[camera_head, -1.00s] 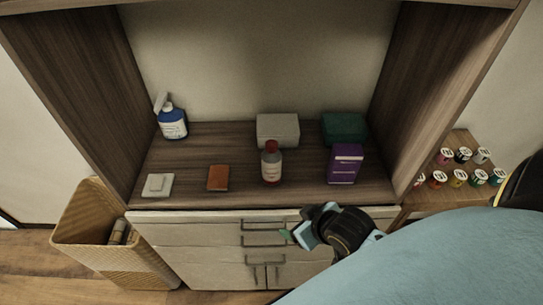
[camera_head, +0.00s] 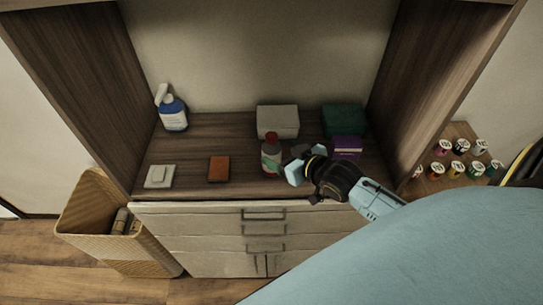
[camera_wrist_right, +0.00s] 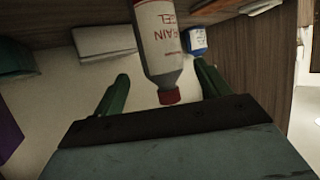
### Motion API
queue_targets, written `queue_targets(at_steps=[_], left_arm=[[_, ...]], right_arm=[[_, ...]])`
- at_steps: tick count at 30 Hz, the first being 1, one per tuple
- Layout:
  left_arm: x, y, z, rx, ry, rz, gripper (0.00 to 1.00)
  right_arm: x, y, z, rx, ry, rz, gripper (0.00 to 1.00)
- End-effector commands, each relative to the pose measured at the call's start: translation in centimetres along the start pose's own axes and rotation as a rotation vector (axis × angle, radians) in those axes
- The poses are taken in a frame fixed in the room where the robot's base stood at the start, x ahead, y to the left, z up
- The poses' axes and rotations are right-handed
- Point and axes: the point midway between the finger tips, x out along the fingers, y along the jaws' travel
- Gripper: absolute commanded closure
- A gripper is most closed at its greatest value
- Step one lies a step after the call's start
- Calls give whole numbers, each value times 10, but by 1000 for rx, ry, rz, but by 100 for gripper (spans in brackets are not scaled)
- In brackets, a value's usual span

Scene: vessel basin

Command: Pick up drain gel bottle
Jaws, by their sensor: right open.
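The drain gel bottle (camera_head: 271,158), white with a red label and red cap, stands upright on the wooden shelf. My right gripper (camera_head: 293,168) is open, just right of the bottle in the head view. In the right wrist view the bottle (camera_wrist_right: 160,40) appears upside down, with its red cap toward the gripper. The two green fingers (camera_wrist_right: 160,88) are spread, one on each side of the bottle, and I see no contact. My left gripper is not in view.
A purple box (camera_head: 347,146) stands close right of my right gripper, partly hidden by it. A grey box (camera_head: 277,121) and a green box (camera_head: 344,120) are behind. A blue spray bottle (camera_head: 173,114), orange box (camera_head: 219,169) and pale block (camera_head: 160,176) stand left.

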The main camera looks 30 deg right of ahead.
Motion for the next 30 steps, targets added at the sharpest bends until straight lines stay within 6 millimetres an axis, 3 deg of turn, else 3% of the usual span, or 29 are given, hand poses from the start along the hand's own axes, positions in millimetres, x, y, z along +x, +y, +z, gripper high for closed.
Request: queue_targets(at_steps=[8, 18, 27, 30], left_arm=[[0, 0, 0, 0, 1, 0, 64], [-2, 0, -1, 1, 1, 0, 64], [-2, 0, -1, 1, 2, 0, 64], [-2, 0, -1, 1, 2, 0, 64]], right_arm=[[19, -1, 1, 1, -1, 0, 25], [61, -4, 5, -1, 0, 0, 25], [66, -4, 6, -1, -1, -1, 25], [66, -4, 6, -1, -1, 0, 35]])
